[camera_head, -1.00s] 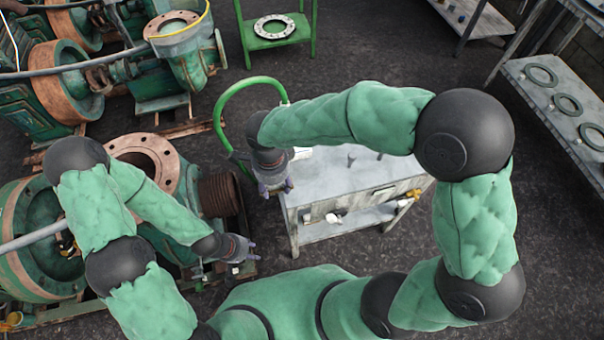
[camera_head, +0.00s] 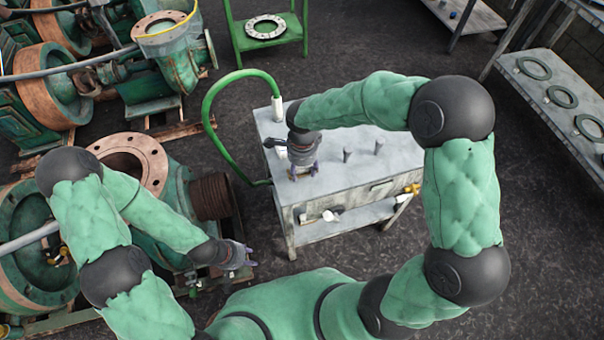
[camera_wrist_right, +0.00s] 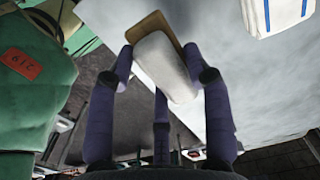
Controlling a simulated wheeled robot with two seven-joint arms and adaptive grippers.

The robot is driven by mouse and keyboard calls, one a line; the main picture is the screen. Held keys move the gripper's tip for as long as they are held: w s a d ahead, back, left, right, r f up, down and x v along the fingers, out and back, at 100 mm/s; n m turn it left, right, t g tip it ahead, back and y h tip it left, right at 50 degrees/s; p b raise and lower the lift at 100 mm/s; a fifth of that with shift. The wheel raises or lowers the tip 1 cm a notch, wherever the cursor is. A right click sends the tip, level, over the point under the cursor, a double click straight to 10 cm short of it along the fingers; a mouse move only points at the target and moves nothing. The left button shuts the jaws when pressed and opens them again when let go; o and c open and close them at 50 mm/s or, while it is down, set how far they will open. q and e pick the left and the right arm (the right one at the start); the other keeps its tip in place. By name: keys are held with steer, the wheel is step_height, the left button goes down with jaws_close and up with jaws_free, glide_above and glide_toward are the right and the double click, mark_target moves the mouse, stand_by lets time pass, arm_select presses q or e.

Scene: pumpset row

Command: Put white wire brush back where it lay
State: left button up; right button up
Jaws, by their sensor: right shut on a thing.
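The white wire brush (camera_wrist_right: 168,68), a white block with a brown edge, is between the purple fingers of my right gripper (camera_wrist_right: 165,55) in the right wrist view. The gripper is shut on it. In the head view my right gripper (camera_head: 304,172) points down over the left part of the grey workbench top (camera_head: 335,182); the brush is largely hidden there. I cannot tell whether the brush touches the bench. My left gripper (camera_head: 246,256) is low, left of the bench, beside the green pump; its finger opening is too small to read.
A green hose (camera_head: 213,95) arches at the bench's left, near a white cylinder (camera_head: 277,108). A lower shelf (camera_head: 350,222) holds small items. A rusty pump flange (camera_head: 135,155) is at left.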

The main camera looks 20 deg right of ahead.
steer(key=shift+f+b, duration=0.3)
steer(key=shift+f, duration=1)
steer(key=shift+f, duration=0.1)
steer(key=o, duration=1.2)
steer(key=shift+r, duration=0.45)
step_height(320, 180, up, 11)
steer(key=p, duration=0.4)
steer(key=shift+r, duration=0.15)
